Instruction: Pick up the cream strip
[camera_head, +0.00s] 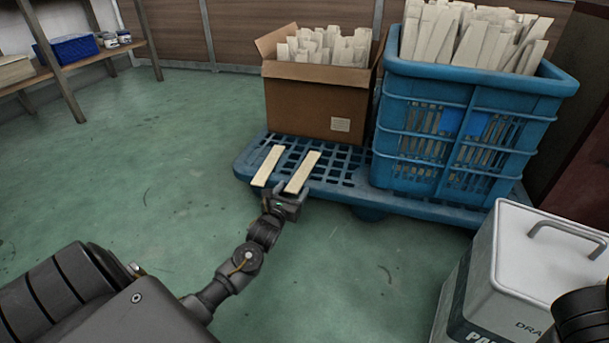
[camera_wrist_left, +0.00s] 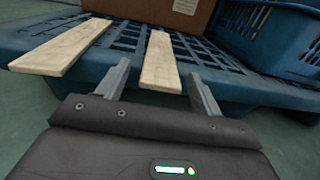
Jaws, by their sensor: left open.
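Two cream strips lie side by side on the blue slatted pallet, their near ends jutting past its front edge. The left strip (camera_head: 267,166) also shows in the left wrist view (camera_wrist_left: 62,50). The right strip (camera_head: 303,172) also shows in the left wrist view (camera_wrist_left: 161,62). My left gripper (camera_head: 288,194) is open at the near end of the right strip. In the left wrist view its fingers (camera_wrist_left: 158,88) stand one on each side of that strip, with gaps visible. My right gripper is not in view; a dark part of my right arm shows at the lower right.
The blue pallet (camera_head: 245,167) also carries a cardboard box (camera_head: 310,105) and a blue crate (camera_head: 470,95), both filled with cream strips. A white container (camera_head: 530,255) stands at the right. A shelf (camera_head: 60,55) stands at the far left. The green floor at left is clear.

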